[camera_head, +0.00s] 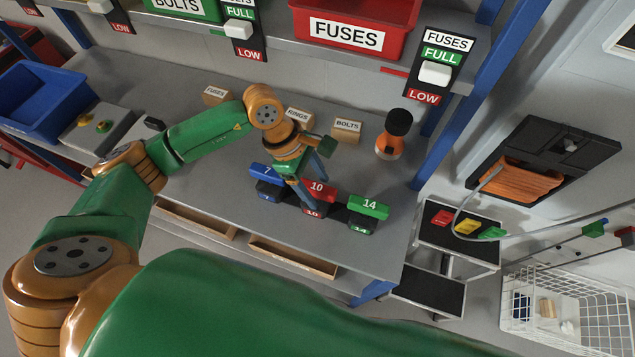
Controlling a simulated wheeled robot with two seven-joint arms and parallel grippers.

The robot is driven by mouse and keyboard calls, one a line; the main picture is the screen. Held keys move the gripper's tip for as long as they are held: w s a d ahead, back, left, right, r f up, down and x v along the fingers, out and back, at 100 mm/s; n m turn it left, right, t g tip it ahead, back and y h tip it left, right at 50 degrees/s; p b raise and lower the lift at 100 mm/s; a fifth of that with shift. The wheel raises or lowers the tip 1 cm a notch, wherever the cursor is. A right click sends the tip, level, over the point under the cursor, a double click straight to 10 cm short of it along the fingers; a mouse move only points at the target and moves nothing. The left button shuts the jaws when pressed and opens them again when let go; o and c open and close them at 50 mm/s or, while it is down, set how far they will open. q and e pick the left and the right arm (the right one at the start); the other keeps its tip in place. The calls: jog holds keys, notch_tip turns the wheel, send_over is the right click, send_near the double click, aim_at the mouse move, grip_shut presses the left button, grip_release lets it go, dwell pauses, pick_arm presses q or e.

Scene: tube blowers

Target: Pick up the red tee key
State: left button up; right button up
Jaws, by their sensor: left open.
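The red tee key (319,188), marked 10, stands in its holder (313,212) on the workbench, between a blue tee key (265,171) marked 7 and a green tee key (369,207) marked 14. My left gripper (310,186) is open and points down at the red key. Its blue-grey fingers are at the key's left part and behind it; I cannot tell whether they touch it. The fingers hide part of the red key and of the blue key's right side. My right gripper is not in view.
An orange and black bottle (391,140) stands behind the keys to the right. Small signs, such as BOLTS (347,126), stand behind my gripper. A shelf with a red FUSES bin (380,15) hangs above. The bench front left of the keys is clear.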

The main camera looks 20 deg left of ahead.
pick_arm(q)
jog(key=shift+w+d+f, duration=0.1)
jog(key=shift+f, duration=0.3)
jog(key=shift+r, duration=0.1)
grip_shut()
